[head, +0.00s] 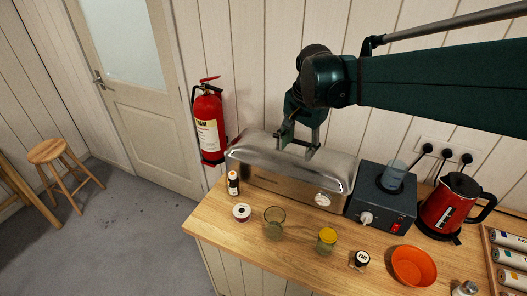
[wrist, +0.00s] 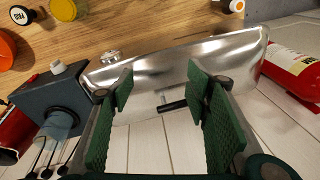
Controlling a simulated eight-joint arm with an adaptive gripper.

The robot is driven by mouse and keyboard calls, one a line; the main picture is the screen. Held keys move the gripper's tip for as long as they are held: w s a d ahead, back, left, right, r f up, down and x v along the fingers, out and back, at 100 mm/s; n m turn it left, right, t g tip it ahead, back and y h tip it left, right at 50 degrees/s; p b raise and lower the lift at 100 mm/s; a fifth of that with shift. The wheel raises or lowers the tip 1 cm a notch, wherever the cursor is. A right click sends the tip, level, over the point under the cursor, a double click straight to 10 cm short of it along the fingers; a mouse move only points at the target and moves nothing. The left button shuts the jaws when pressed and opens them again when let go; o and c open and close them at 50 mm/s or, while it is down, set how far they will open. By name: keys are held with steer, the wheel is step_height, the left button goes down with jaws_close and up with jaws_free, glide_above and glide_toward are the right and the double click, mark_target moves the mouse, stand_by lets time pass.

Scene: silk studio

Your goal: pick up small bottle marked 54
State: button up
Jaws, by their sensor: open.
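My gripper (head: 297,150) is open and empty, in front of and above the long silver metal box; its two green fingers also show in the wrist view (wrist: 162,92). No number 54 is legible in either view. A small dark bottle with an orange cap and white label (head: 233,184) stands at the left of the counter; its orange cap (wrist: 237,6) shows at the wrist view's top edge. A small black-capped container (head: 361,259) stands near the counter's front, its mark too small to read with certainty. Another small bottle (head: 465,288) is cut by the bottom edge.
The silver box (head: 250,172) lies along the wall, beside a grey device (head: 375,205) and a red kettle (head: 452,203). A spool (head: 241,212), glass (head: 274,224), yellow-lidded jar (head: 326,241) and orange bowl (head: 413,267) stand in front. A rack (head: 493,262) is far right.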

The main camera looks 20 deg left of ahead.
steer(key=a+f+g+p, duration=0.1)
steer(key=a+f+p, duration=0.25)
steer(key=a, duration=0.95)
steer(key=m+h+p, duration=0.1)
steer(key=p, duration=0.1)
glide_above(233, 174)
step_height(233, 174, down, 5)
steer(key=shift+g, duration=0.4)
step_height(233, 174, down, 8)
steer(key=shift+a+f+b, duration=0.1)
steer(key=shift+b, duration=0.25)
steer(key=shift+f, duration=0.45)
steer(key=shift+f, duration=1.25)
steer(key=shift+f, duration=0.15)
steer(key=shift+f+p, duration=0.35)
steer(key=shift+f, duration=2.15)
